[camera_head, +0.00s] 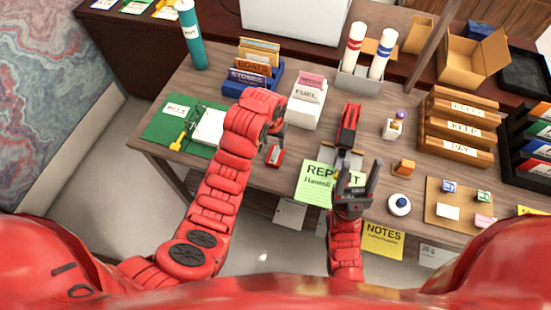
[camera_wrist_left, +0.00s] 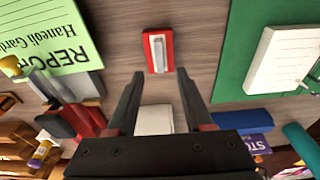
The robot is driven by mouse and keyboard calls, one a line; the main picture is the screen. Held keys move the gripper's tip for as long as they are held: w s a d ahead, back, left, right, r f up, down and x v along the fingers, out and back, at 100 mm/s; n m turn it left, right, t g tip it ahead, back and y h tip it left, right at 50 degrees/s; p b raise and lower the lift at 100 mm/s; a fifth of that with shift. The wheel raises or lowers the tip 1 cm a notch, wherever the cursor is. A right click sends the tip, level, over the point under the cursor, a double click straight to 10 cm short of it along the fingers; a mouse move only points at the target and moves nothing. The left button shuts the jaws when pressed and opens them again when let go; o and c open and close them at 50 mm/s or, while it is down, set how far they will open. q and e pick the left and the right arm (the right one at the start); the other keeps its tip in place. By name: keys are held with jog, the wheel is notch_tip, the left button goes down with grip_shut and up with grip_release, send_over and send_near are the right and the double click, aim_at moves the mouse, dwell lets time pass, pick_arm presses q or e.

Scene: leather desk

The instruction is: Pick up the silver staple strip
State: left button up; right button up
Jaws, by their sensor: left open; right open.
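The silver staple strip (camera_wrist_left: 158,52) lies on a small red block or box on the desk, just beyond my left fingertips in the left wrist view. The red piece with the strip (camera_head: 275,155) also shows in the head view, beside my left wrist. My left gripper (camera_wrist_left: 160,76) is open and empty, its two dark fingers apart with the strip ahead of the gap. My right gripper (camera_head: 355,180) is open over the desk's front edge, near the green report sheet, away from the strip.
A red stapler (camera_head: 348,125) stands right of the strip. A green report sheet (camera_head: 316,183) lies nearer the front edge. The white FUEL box (camera_head: 305,110) and blue file holder (camera_head: 240,88) stand behind. Bare wood surrounds the strip.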

aim_at(275, 152)
pick_arm(q)
jog(key=shift+f, duration=0.5)
jog(key=shift+s+f, duration=0.1)
jog(key=shift+f, duration=0.05)
jog(key=shift+f+p, duration=0.25)
jog(key=shift+p, duration=0.35)
jog(key=f+p, duration=0.1)
jog(key=f, duration=0.1)
jog(key=f+p, duration=0.1)
jog(key=shift+w+d+f, duration=0.15)
jog(key=shift+w+f, duration=0.2)
jog(key=shift+w, duration=0.05)
jog(key=shift+w+f, duration=0.1)
jog(key=shift+f, duration=0.5)
grip_shut()
